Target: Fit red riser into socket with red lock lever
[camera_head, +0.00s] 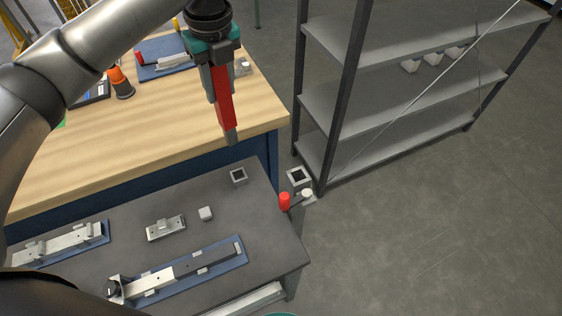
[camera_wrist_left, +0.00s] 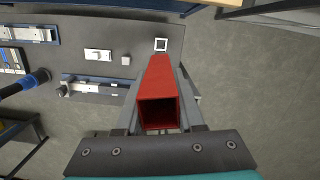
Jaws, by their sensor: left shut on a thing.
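The red riser (camera_head: 224,98) is a square tube with a narrower grey lower end. My left gripper (camera_head: 221,84) is shut on it and holds it in the air, slightly tilted in the head view. Its open red end faces the left wrist view (camera_wrist_left: 158,112). The red lock lever (camera_head: 284,202) stands by the right edge of the dark table. A grey square socket (camera_head: 298,177) sits close behind it, off the table's edge, apart from the riser. My right gripper is not in view.
A second square socket (camera_head: 238,175), a small grey block (camera_head: 206,213) and several metal parts lie on the dark table (camera_head: 258,213). A wooden bench (camera_head: 110,150) is behind it. A metal shelf (camera_head: 398,100) stands at right; open floor lies in front of it.

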